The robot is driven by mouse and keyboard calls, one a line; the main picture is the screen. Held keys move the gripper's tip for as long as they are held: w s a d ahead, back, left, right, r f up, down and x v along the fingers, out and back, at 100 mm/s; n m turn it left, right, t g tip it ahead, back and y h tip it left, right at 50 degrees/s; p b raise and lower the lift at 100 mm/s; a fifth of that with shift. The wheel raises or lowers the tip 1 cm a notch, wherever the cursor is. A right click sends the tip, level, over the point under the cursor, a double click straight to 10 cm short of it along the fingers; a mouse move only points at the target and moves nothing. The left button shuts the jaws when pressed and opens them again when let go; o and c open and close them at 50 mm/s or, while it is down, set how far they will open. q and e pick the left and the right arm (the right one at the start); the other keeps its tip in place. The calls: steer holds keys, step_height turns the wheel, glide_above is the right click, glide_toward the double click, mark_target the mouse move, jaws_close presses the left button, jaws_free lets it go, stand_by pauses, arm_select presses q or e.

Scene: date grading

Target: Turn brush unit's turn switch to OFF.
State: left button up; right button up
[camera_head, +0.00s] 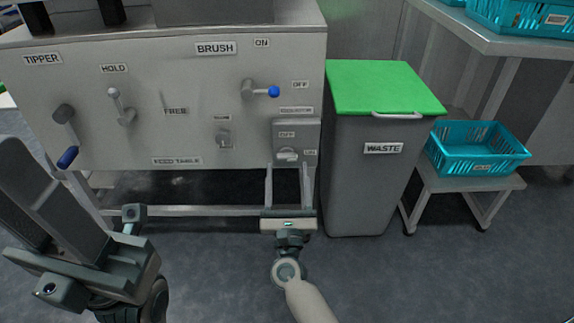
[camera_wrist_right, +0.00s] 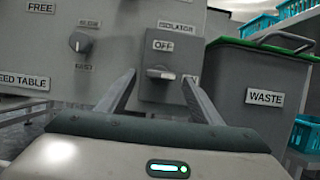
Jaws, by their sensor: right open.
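The brush unit's turn switch (camera_head: 288,155) sits on a grey isolator plate low on the right of the panel. It also shows in the right wrist view (camera_wrist_right: 160,73), its pale handle lying level, with OFF above it and the ON label to its right. My right gripper (camera_head: 287,170) is open in front of the plate. In the right wrist view its two fingers (camera_wrist_right: 158,82) stand to the left and right of the handle, with a gap on each side and nothing between them.
A brush lever with a blue knob (camera_head: 273,91) points right towards its OFF label. A small dial (camera_wrist_right: 79,42) sits left of the isolator. A grey waste bin (camera_head: 362,190) with a green lid stands close on the right, beside a stool with a teal crate (camera_head: 478,165).

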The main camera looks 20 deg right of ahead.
mark_target(287, 160)
steer(key=shift+x, duration=1.55)
steer(key=shift+c, duration=0.6)
steer(key=c, duration=0.9)
steer(key=shift+c, duration=0.2)
